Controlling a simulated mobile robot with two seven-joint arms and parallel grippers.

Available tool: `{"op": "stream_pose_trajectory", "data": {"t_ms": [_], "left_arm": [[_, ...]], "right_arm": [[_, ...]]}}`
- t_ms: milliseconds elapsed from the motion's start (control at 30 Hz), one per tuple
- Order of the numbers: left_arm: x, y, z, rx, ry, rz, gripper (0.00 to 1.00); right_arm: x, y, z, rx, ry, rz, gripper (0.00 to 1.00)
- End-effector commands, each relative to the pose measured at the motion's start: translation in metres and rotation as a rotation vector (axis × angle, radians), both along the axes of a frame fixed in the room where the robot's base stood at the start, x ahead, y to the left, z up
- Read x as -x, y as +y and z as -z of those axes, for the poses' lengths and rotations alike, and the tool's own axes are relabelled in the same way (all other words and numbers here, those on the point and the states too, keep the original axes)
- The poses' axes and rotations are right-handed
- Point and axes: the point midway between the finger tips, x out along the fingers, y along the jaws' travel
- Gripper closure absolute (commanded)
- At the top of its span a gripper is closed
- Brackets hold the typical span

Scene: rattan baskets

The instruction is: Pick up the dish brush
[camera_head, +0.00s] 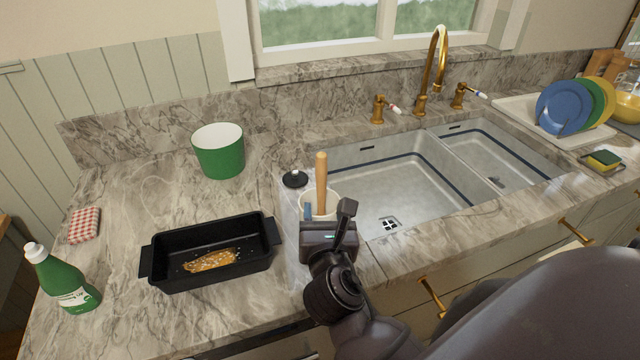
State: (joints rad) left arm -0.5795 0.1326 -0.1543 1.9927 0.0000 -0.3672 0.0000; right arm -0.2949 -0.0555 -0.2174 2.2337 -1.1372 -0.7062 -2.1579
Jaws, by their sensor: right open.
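A wooden handle (321,170), apparently the dish brush's, stands upright in a white holder (332,199) on the counter at the left end of the sink. The brush's head is hidden inside the holder or behind my gripper. My right gripper (328,218) is just in front of the holder, on the near side of the handle, and covers the holder's lower part. It is open, and the handle rises beyond it. I cannot tell whether it touches the holder. My left gripper is out of view.
A black soap-pump top (295,179) is close left of the handle. A black baking pan (210,275) with food residue, a green pot (218,150), a green bottle (62,280) and a checked cloth (84,225) are further left. The double sink (400,190) opens to the right.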

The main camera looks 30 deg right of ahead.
Motion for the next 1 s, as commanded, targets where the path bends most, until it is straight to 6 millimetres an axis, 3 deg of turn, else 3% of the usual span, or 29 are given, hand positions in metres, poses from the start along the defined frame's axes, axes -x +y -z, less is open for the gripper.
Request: {"op": "stream_pose_trajectory", "data": {"t_ms": [167,400,733,1000], "left_arm": [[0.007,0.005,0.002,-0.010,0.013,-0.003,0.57],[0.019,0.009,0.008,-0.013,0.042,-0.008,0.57],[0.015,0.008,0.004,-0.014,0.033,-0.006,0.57],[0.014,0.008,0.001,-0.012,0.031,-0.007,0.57]], "right_arm": [[-0.006,-0.004,-0.008,0.073,0.020,0.016,0.47],[-0.035,-0.022,-0.008,0.076,0.022,0.016,0.47],[-0.056,-0.034,-0.008,0.070,0.021,0.016,0.47],[-0.087,-0.051,-0.009,0.071,0.022,0.016,0.47]]}}
